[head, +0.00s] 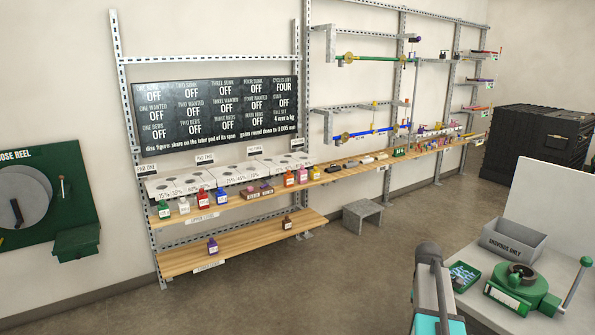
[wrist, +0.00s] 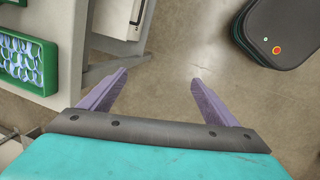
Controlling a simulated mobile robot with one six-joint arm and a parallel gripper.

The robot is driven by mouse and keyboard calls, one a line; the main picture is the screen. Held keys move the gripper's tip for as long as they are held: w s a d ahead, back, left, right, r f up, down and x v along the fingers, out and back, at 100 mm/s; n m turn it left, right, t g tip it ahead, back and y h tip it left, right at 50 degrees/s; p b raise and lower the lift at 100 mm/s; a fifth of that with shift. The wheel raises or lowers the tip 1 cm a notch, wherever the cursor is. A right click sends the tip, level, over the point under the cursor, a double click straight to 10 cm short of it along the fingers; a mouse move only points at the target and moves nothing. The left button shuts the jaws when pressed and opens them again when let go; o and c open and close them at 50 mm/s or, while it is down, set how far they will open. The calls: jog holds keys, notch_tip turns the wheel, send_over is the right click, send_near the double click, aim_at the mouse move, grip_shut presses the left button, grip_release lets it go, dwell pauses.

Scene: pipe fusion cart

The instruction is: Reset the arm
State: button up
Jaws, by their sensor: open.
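My gripper (wrist: 158,90) shows in the wrist view with its two purple-grey fingers spread wide apart. It is open and nothing is between the fingers; bare floor shows below them. The left finger overlaps the edge of a light bench in that view. In the head view my arm, grey and teal, rises at the bottom right beside the white bench; the fingers cannot be made out there.
The white bench (head: 487,315) holds a grey bin (head: 513,243), a green tray (head: 462,275) and a green lever device (head: 522,290). The green tray (wrist: 25,83) also shows in the wrist view, with a dark rounded unit (wrist: 284,28) at right. Wooden shelves (head: 240,243) with bottles line the wall.

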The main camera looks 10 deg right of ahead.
jog(key=s+a+f+m+y, duration=0.15)
jog(key=a+f, duration=0.45)
jog(key=a, duration=0.7)
jog(key=s+a+f+m, duration=0.25)
jog(key=a+f, duration=0.25)
jog(key=a, duration=0.8)
jog(key=s+a+f+m+y, duration=0.15)
jog(key=a+f, duration=0.45)
jog(key=a, duration=0.8)
jog(key=s+f+g+b, duration=0.5)
jog(key=s+f+b, duration=0.2)
jog(key=s+f, duration=1.7)
jog(key=shift+s+d+f+g+h, duration=0.3)
jog(key=shift+s+f, duration=0.1)
jog(key=shift+s, duration=0.7)
